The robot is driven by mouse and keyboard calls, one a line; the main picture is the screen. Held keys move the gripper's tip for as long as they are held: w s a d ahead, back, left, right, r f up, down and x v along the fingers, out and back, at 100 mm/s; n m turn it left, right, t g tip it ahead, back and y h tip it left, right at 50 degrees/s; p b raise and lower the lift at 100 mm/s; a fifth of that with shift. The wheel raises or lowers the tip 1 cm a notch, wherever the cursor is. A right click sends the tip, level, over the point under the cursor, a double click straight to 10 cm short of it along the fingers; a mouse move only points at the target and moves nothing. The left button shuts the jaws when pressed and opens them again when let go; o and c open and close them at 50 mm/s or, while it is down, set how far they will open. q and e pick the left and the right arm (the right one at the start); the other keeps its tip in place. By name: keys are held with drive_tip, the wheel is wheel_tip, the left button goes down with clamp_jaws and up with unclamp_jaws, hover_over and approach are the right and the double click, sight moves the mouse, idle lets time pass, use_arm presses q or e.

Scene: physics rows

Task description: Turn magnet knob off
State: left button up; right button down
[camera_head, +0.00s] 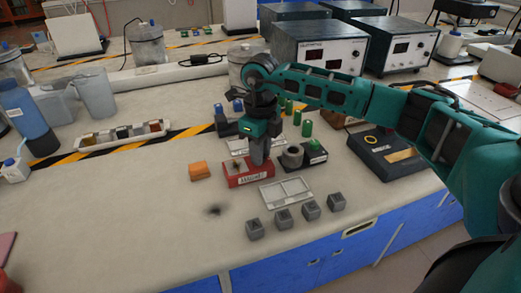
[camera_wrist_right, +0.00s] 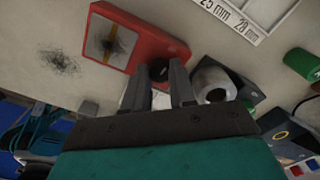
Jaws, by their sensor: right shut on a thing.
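The red magnet box (camera_head: 247,178) stands on the bench with a white label on its front. My right gripper (camera_head: 259,160) points down over the right part of the box. In the right wrist view its two fingers (camera_wrist_right: 162,78) are shut on the knob, one on each side. The fingers hide the knob in the head view. My left gripper is not in view.
A grey ring-shaped part (camera_head: 292,157) stands close right of the gripper, beside a green cylinder on a dark base (camera_head: 315,148). An orange block (camera_head: 198,171) lies left. A white tray (camera_head: 285,192) and several grey cubes (camera_head: 283,219) lie in front.

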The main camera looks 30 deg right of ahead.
drive_tip(key=shift+n, duration=0.6)
drive_tip(key=c, duration=0.9)
unclamp_jaws()
wheel_tip(320, 180, up, 13)
drive_tip(key=shift+p, duration=0.55)
